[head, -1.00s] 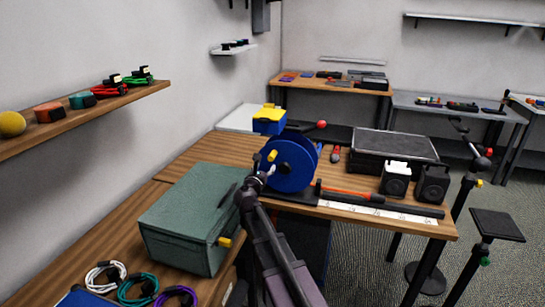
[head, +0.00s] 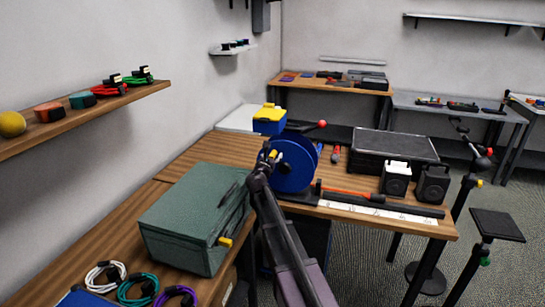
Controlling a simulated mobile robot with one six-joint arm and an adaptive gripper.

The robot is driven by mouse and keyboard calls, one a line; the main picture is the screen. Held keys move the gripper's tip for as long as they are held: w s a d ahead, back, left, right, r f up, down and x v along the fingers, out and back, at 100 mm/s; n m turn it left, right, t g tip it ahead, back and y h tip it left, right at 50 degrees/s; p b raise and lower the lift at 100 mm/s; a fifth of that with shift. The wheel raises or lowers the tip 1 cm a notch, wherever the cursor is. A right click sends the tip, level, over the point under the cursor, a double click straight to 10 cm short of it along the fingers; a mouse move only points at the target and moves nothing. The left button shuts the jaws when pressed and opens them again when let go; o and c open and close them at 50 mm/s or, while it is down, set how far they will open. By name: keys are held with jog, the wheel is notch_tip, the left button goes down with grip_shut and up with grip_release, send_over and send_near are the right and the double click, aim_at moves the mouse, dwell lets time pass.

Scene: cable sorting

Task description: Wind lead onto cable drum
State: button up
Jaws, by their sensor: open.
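The blue cable drum (head: 294,165) stands upright on the wooden table, with a yellow part (head: 273,154) at its left edge. My gripper (head: 266,153) is at the drum's left side, close to that yellow part. I cannot tell whether they touch. The gripper is open and small in this view, and my arm hides part of the drum's lower left. An orange-red lead (head: 345,193) lies on the table to the right of the drum, along a black bar. I cannot tell whether any lead is on the drum.
A green case (head: 185,225) stands left of my arm. Coiled white (head: 104,274), teal (head: 137,287) and purple (head: 176,296) cables lie at the front left. A black case (head: 395,144) and two small speakers (head: 432,184) are right of the drum. A blue-yellow box (head: 269,121) stands behind it.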

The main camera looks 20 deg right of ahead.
grip_shut()
jog(key=shift+a, duration=0.2)
jog(key=shift+d+r, duration=0.1)
jog(key=shift+d, duration=0.1)
